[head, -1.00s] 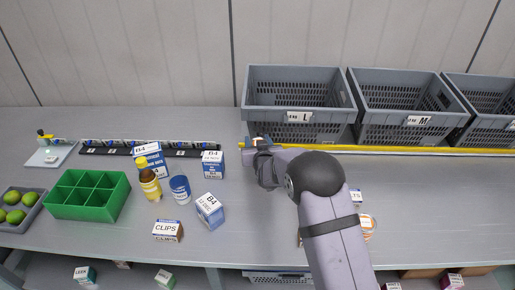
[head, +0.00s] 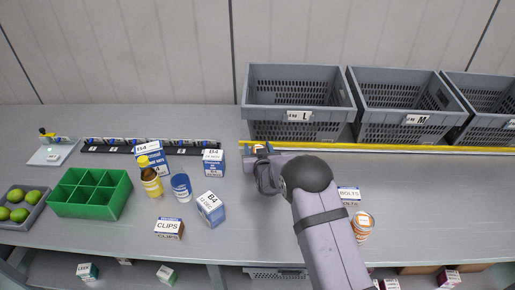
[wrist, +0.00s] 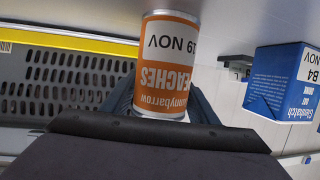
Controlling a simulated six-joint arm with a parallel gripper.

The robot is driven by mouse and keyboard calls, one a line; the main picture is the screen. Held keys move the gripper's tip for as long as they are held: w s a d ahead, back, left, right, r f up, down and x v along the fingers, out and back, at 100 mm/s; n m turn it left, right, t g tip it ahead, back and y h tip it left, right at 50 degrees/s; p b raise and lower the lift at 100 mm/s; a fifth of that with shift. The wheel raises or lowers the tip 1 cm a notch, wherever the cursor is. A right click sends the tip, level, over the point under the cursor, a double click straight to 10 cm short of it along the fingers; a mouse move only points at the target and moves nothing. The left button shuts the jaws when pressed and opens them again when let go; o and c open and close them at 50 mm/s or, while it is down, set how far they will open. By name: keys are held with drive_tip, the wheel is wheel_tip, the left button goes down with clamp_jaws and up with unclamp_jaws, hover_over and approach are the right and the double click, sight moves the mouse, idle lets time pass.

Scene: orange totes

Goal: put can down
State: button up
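The can (wrist: 165,65) has an orange and white label reading "PEACHES" and "19 NOV", upside down in the wrist view. It stands between the dark fingers of my gripper (wrist: 165,100), which are shut on it. In the head view my gripper (head: 261,156) is over the table just in front of the crate marked L, near the yellow strip. Only a small orange bit of the can shows there, and my arm hides the rest. I cannot tell whether the can's base touches the table.
Crates marked L (head: 300,100) and M (head: 405,105) stand behind the yellow strip (head: 400,149). Right of my arm are a bolts box (head: 348,194) and another orange-labelled can (head: 362,226).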

drive_tip(key=shift+o, duration=0.6)
drive_tip(key=shift+r, duration=0.15)
drive_tip(key=shift+r+p, duration=0.15)
drive_tip(key=shift+p, duration=0.15)
drive_tip(key=shift+s+d+b, duration=0.1)
drive_tip(key=shift+s+b, duration=0.2)
drive_tip(key=shift+s, duration=0.25)
drive_tip(key=b+v, duration=0.2)
drive_tip(key=v, duration=0.9)
drive_tip(key=shift+w, duration=0.1)
